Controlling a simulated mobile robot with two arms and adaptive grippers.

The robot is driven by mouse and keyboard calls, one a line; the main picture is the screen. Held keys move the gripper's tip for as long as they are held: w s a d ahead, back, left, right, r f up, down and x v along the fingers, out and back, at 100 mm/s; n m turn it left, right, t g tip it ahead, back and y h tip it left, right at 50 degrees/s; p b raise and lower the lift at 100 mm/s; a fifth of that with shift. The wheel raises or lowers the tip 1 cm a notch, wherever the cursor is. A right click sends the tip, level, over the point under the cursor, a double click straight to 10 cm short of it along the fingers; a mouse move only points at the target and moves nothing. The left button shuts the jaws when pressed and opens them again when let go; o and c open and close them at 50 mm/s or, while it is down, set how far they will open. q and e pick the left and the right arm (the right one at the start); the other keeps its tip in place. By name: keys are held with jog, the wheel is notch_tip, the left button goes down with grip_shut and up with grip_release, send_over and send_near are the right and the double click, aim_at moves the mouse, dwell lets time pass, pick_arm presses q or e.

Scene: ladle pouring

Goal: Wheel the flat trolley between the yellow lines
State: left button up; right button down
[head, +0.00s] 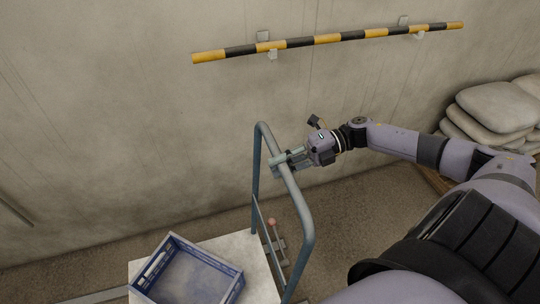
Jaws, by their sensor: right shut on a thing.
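The flat trolley has a blue-grey tube handle (308,228) that stands upright at its near right end. Its pale deck (262,277) shows at the bottom of the head view. My right gripper (279,164) is shut on the top bar of the handle, near its far corner. My left gripper is out of view. No yellow floor lines can be made out for certain; a pale strip (95,297) lies on the floor left of the trolley.
A blue crate (236,289) sits on the deck. A concrete wall (130,110) runs behind, with a yellow and black striped rail (328,39) on it. Stacked pale sacks (495,106) lie at the right. Floor (365,205) shows clear between handle and sacks.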

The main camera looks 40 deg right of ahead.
dwell(0.3)
jog(key=c, duration=1.4)
grip_release()
jog(key=shift+d, duration=0.1)
jog(key=v, duration=1.2)
